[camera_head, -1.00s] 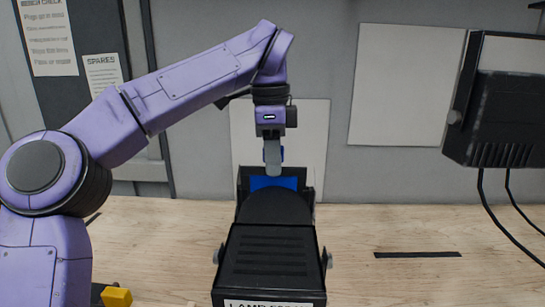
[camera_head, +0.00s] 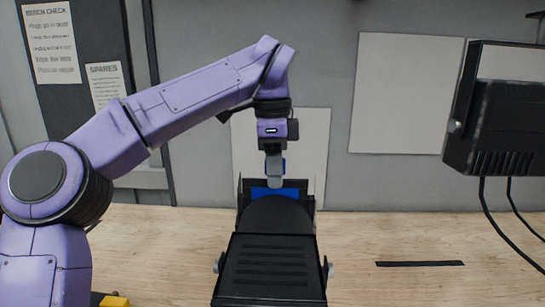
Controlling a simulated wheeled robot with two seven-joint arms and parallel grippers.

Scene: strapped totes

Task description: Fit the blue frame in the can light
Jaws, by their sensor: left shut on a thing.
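The can light (camera_head: 275,262) is the black lamp in the middle of the table, its ribbed housing towards me. The blue frame (camera_head: 290,188) shows as a blue strip at the lamp's far end, between the raised black flaps. My left gripper (camera_head: 275,181) points straight down there, its fingers shut on the blue frame at its upper edge. The lamp hides the frame's lower part, so I cannot tell how far it sits in the lamp. My right gripper is not in view.
Another black lamp (camera_head: 505,125) stands at the right, its cables hanging to the table. A black strip (camera_head: 420,264) lies on the wooden table (camera_head: 400,235). A yellow piece (camera_head: 115,301) is at the lower left. The table right of the can light is mostly clear.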

